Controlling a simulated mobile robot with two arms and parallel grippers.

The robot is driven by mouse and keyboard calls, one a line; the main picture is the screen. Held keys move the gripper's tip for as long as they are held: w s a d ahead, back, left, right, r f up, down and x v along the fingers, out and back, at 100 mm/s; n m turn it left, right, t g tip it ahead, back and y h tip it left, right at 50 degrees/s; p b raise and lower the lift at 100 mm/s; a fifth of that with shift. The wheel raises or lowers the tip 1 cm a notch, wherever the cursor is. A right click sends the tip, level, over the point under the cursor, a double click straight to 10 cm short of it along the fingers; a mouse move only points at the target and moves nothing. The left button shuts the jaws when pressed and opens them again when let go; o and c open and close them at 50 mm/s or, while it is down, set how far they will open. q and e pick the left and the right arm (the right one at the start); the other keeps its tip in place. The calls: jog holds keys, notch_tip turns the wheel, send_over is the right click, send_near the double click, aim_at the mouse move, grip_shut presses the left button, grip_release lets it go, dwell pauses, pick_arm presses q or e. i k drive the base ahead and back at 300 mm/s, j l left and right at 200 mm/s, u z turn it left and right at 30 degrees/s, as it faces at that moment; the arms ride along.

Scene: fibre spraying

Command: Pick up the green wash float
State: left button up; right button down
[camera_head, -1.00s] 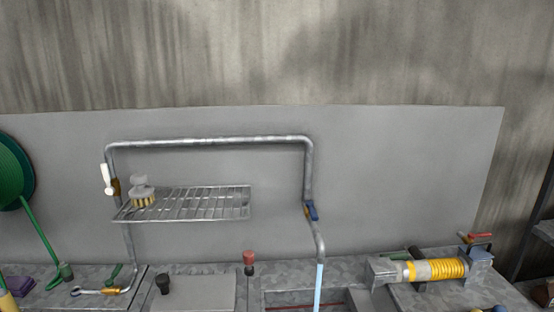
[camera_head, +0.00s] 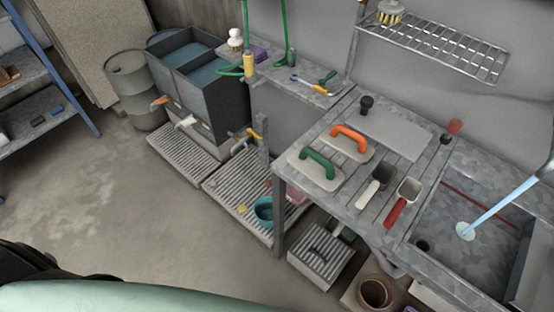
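The green wash float (camera_head: 317,165) lies on the slatted metal drainboard left of the sink. It has a pale flat plate and a green arched handle on top. A similar float with an orange handle (camera_head: 350,138) lies just behind it to the right. Neither of my grippers shows in the head view.
Water runs into the sink (camera_head: 470,225). A twin water tank (camera_head: 195,75) and a drum (camera_head: 135,85) stand at the left. The concrete floor (camera_head: 110,200) in front is clear.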

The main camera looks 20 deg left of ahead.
aim_at(310, 163)
jog(key=z, duration=1.25)
jog(key=k+j+u, duration=0.2)
jog(key=j+u, duration=0.2)
jog(key=j, duration=0.25)
jog(key=k, duration=0.05)
